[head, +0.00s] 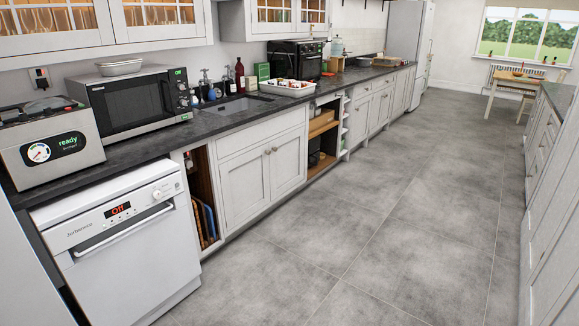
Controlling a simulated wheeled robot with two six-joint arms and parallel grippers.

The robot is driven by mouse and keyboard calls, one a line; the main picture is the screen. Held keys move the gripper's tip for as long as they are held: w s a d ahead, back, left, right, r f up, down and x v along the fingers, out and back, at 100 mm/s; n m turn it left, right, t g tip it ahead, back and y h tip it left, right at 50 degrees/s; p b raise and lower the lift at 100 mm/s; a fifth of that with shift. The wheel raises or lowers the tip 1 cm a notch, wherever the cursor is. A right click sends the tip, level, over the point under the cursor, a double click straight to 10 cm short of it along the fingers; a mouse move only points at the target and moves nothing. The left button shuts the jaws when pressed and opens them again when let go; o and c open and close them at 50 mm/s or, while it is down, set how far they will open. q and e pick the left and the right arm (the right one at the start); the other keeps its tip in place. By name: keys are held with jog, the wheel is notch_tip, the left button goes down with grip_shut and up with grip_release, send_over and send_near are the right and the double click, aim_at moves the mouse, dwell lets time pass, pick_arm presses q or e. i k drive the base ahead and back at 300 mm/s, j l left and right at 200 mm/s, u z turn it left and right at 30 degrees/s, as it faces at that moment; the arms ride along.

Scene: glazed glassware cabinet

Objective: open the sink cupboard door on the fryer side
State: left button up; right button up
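The sink cupboard (262,172) is a pale grey unit under the dark worktop, below the sink (238,104). Its left door (243,192) and right door (288,165) are both shut. Two small round knobs (270,151) sit side by side near the top where the doors meet. A plain panel runs above the doors. Neither of my grippers is in view.
A white dishwasher (122,245) showing "Off" and an open slot of upright boards (203,205) are left of the cupboard. Open shelves (323,130) are to its right. A microwave (135,100) stands above. The grey floor (370,230) is clear up to the right-hand units (550,190).

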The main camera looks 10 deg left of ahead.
aim_at(287, 158)
jog(key=i+u, duration=0.35)
jog(key=i, duration=1.2)
